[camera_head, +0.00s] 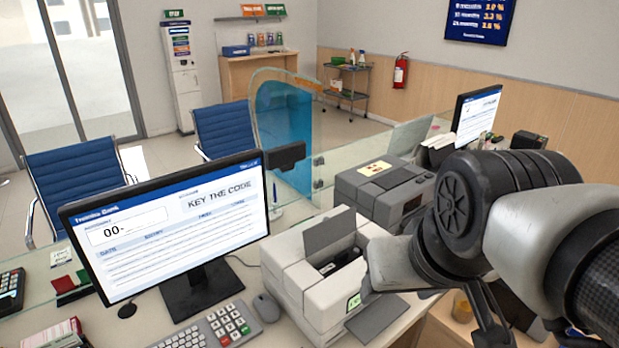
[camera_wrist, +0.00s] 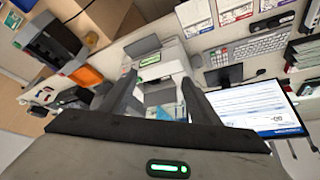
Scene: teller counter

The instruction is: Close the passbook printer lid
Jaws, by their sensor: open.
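The passbook printer (camera_head: 290,272) is a white, boxy machine on the counter, right of the monitor in the head view. Its grey lid (camera_head: 330,231) stands raised, tilted up over a dark opening. A grey tray juts from its front, and a small green marking shows there. In the wrist view a pale machine with a green-lit panel, apparently the printer (camera_wrist: 172,50), lies beyond the fingers. My gripper (camera_wrist: 160,88) is open and empty, its two fingers apart. In the head view my arm reaches in from the right, right of the printer and apart from its lid; the fingertips are hard to make out.
A monitor (camera_head: 165,228) stands left of the printer, with a keypad (camera_head: 228,322) and mouse (camera_head: 266,307) in front. A dark grey machine (camera_head: 384,188) stands behind the printer, to the right. A glass screen runs along the counter's far side. Little bare counter shows around the printer.

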